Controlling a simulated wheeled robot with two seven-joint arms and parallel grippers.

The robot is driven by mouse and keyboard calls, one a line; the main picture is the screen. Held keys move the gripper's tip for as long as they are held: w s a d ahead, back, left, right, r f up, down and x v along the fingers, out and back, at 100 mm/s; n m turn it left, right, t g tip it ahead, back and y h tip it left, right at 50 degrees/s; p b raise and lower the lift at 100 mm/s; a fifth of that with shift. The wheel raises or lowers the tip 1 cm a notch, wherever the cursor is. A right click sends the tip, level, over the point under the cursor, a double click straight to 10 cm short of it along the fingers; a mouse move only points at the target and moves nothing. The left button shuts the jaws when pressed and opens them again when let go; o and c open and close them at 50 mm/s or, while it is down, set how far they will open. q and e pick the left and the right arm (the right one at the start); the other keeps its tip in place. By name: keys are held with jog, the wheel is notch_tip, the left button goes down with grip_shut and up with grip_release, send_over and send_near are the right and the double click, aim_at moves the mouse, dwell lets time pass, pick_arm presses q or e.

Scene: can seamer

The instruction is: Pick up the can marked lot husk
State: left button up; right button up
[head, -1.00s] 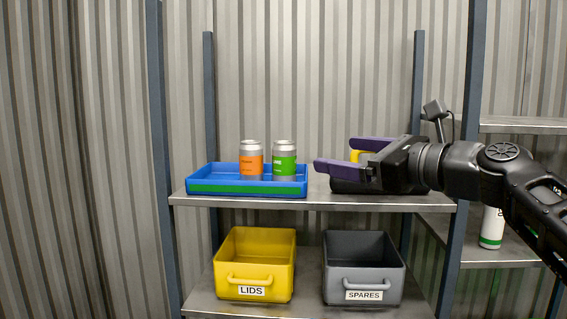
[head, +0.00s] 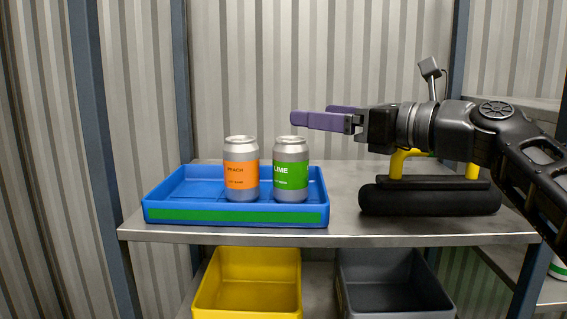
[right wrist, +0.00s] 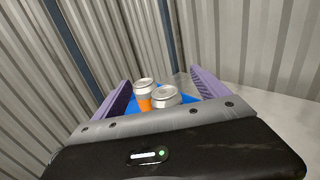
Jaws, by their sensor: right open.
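Two silver cans stand upright in a blue tray (head: 165,199) on the shelf. The left can (head: 241,190) has an orange label reading PEACH. The right can (head: 291,195) has a green label reading LIME. The small lot lines under both names are too blurred to read surely. My right gripper (head: 308,117) is open and empty, above and right of the green can, pointing left. In the right wrist view, the orange can (right wrist: 144,103) and the other can (right wrist: 165,97) show between the open fingers, farther off. My left gripper is not in view.
A black object with yellow handles (head: 430,198) lies on the shelf right of the tray, below my right arm. A yellow bin (head: 247,290) and a grey bin (head: 395,285) stand on the lower shelf. Shelf posts (head: 100,130) rise at both sides.

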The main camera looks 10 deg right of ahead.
aim_at(306, 159)
notch_tip(306, 159, down, 8)
jog(key=b, duration=0.2)
jog(key=shift+s+b, duration=0.15)
jog(key=shift+b, duration=0.25)
jog(key=shift+w+a, duration=0.4)
jog(key=shift+w, duration=0.05)
jog(key=p+x, duration=0.2)
jog(key=x, duration=0.4)
jog(key=shift+w, duration=0.15)
jog(key=shift+c, duration=0.4)
